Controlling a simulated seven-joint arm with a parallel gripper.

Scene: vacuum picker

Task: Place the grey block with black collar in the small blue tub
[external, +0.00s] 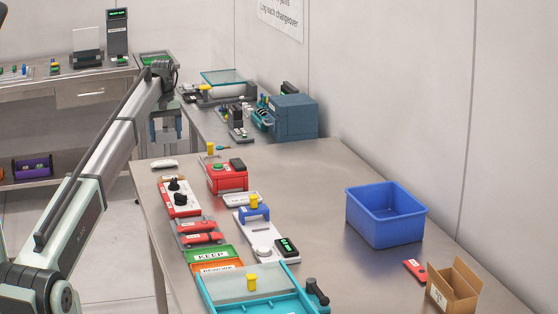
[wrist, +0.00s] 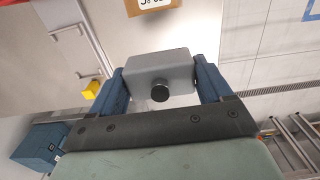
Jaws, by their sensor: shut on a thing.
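My gripper (external: 166,132) hangs over the left far end of the table, pointing down, in the external view. In the wrist view its two blue fingers are shut on the sides of a grey block (wrist: 172,66) with a round black collar (wrist: 160,91) facing the camera. The block is small and hard to make out in the external view. The blue tub (external: 375,226) stands upright on the right side of the table, well to the right of my gripper. The part of its inside that shows looks empty.
An open cardboard box (external: 453,290) and a red tag (external: 415,270) lie near the tub. The table's middle right is clear.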

